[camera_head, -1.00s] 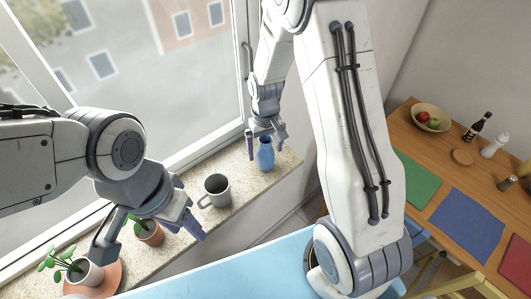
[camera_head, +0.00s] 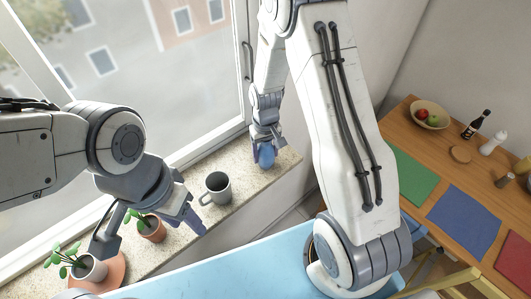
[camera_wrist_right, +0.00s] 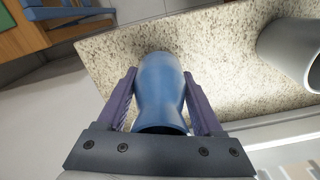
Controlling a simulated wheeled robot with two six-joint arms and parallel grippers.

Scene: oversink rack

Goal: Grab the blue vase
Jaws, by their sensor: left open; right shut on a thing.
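The blue vase (camera_head: 266,156) stands on the speckled windowsill near its right end. My right gripper (camera_head: 264,143) has come down over it in the head view and hides its upper part. In the right wrist view the vase (camera_wrist_right: 160,92) sits between the two purple fingers of my right gripper (camera_wrist_right: 161,100), which is shut on it. The vase's base appears to be still on the sill. My left gripper (camera_head: 170,222) is open and empty, above the sill near the potted plants.
A grey mug (camera_head: 216,188) stands left of the vase and shows in the right wrist view (camera_wrist_right: 290,50). Two potted plants (camera_head: 150,228) (camera_head: 88,268) are further left. The window is behind. A wooden table (camera_head: 440,150) with colored mats and bottles is at right.

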